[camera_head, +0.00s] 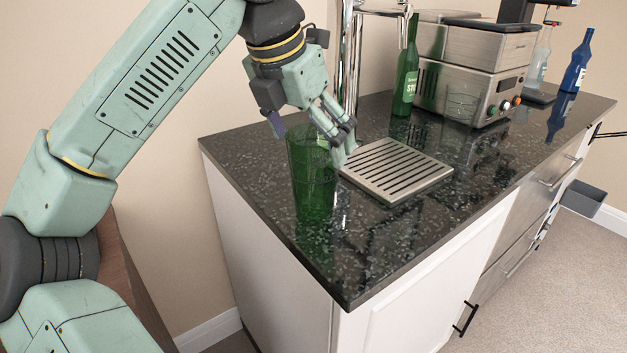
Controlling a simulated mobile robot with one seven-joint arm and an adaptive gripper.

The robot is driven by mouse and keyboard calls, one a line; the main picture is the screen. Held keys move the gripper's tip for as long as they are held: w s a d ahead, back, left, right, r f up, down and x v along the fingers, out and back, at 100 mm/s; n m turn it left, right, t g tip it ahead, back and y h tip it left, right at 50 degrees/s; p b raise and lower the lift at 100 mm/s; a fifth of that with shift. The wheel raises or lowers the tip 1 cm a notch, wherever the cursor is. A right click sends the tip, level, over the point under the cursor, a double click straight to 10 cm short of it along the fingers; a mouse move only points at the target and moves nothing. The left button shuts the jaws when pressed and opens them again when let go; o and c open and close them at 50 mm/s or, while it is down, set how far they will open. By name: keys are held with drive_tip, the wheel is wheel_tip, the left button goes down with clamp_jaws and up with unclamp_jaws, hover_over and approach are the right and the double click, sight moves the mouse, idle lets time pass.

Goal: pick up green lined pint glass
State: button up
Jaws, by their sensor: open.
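The green lined pint glass (312,185) stands upright on the dark speckled counter near its left end. It is see-through green with fine lines. My gripper (312,140) is open and comes down from above at the glass's rim. One finger shows to the left of the rim and the other fingers show at the right side. I cannot tell whether any finger touches the glass or reaches inside it.
A slatted metal drip tray (397,170) lies just right of the glass, below a chrome tap (347,60). A green bottle (406,75), a steel machine (470,75) and a blue bottle (577,65) stand farther back. The counter (390,235) is clear in front.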

sight(314, 177)
drive_tip(key=x, duration=0.3)
drive_tip(key=shift+s+a+f+p, duration=0.15)
drive_tip(key=shift+a+f+p, duration=0.15)
drive_tip(key=shift+f, duration=0.2)
drive_tip(key=shift+d+f, duration=0.2)
drive_tip(key=shift+f, duration=0.25)
drive_tip(key=shift+c, duration=0.5)
drive_tip(key=c, duration=1.4)
